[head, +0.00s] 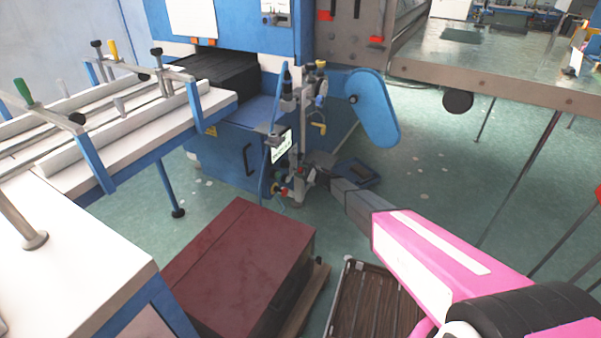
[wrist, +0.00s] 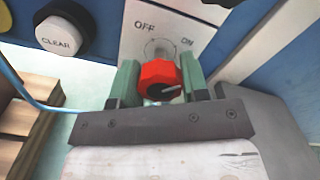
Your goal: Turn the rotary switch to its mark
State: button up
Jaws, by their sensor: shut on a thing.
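The rotary switch (wrist: 160,76) is a red knob on a pale plate (wrist: 190,14) marked OFF at upper left and ON at upper right in the wrist view. A pale line on the knob's near face points to the right and slightly up. My gripper (wrist: 160,73) has its two green fingers on either side of the knob, shut on it. In the head view my arm reaches down to the blue machine's front, where the knob and fingertips are too small to make out clearly.
A white CLEAR button (wrist: 61,34) in a black ring sits left of the switch plate. In the head view a dark red box (head: 240,255) and a slatted crate (head: 372,300) stand below my arm. A white worktable (head: 75,250) is at left.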

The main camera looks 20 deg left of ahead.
dwell(0.4)
jog(key=o, duration=0.9)
jog(key=shift+d, duration=0.15)
jog(key=d, duration=0.3)
jog(key=s+d, duration=0.1)
jog(key=d, duration=0.6)
jog(key=shift+s+d, duration=0.25)
jog(key=shift+s, duration=0.05)
